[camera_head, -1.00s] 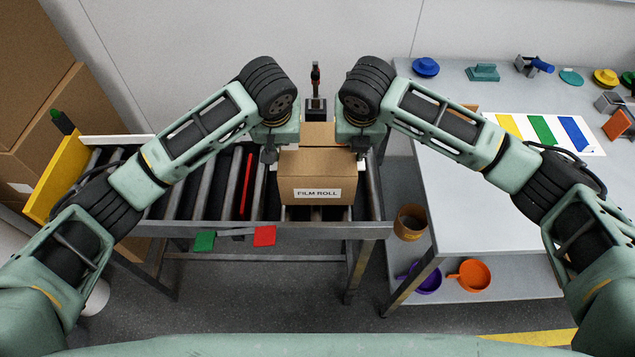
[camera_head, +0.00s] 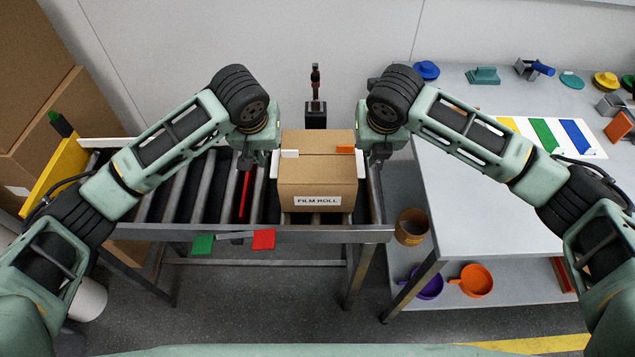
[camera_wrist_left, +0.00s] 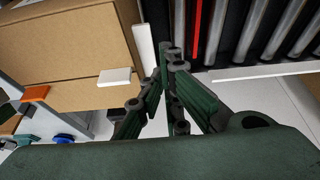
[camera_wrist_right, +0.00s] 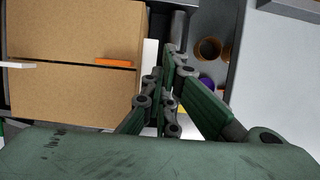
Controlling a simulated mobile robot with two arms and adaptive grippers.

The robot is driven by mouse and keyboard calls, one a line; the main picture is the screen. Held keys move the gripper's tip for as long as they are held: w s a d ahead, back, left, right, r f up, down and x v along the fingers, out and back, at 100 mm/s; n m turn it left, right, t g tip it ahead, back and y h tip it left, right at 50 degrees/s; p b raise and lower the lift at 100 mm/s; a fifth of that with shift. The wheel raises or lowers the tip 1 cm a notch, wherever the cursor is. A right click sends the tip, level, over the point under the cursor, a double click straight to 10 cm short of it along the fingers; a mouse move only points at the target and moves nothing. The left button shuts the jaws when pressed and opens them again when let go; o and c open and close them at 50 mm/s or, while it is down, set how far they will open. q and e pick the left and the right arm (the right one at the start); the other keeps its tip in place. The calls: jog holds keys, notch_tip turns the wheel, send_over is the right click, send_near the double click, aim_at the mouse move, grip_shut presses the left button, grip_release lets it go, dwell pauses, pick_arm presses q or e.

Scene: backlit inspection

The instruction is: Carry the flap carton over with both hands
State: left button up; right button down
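The flap carton (camera_head: 317,175) is a brown box labelled "FILM ROLL" at the right end of the roller conveyor. Its top flaps lie flat, with a seam across. A white tab (camera_head: 290,154) and an orange tab (camera_head: 345,150) sit at the seam. My left gripper (camera_wrist_left: 168,58) points down just left of the carton, fingertips together and empty. My right gripper (camera_wrist_right: 172,55) points down just right of it, also with fingertips together. White strips run along the carton's sides, between it and the fingers. Both grippers look apart from the carton.
The roller conveyor (camera_head: 175,195) has free rollers to the left and a yellow end plate (camera_head: 52,180). A grey table (camera_head: 475,195) stands right, with a colour-striped sheet (camera_head: 560,133) and several tools at the back. A dark post (camera_head: 316,112) stands behind the carton.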

pick_arm(q)
jog(key=o, duration=0.3)
jog(key=shift+a, duration=0.15)
pick_arm(e)
jog(key=shift+d, duration=0.1)
jog(key=c, duration=2)
grip_release()
jog(key=shift+c, duration=0.2)
pick_arm(q)
jog(key=v, duration=1.1)
jog(key=shift+s+r, duration=0.2)
jog(key=shift+r, duration=0.15)
pick_arm(e)
jog(key=v, duration=1.2)
